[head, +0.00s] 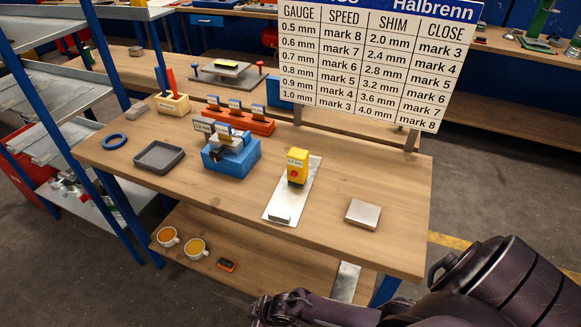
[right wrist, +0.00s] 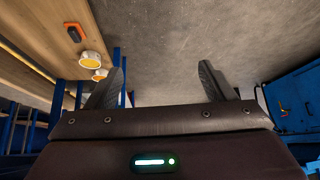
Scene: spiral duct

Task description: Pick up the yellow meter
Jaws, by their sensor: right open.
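The yellow meter (head: 297,167) stands upright on a light metal plate on the workbench, right of the blue block. It has a small display and a red button on its front. My right arm comes in at the lower right of the head view, below and in front of the bench, well apart from the meter. In the right wrist view my right gripper (right wrist: 161,85) is open and empty, with floor behind its fingers. The meter is not in that view. My left gripper is in neither view.
A metal block (head: 363,214) lies right of the plate. The blue block (head: 231,156), grey tray (head: 159,157) and blue ring (head: 114,141) are to the left. A large sign (head: 369,65) stands behind. Two cups (head: 196,248) and an orange-black item (head: 227,265) sit on the lower shelf.

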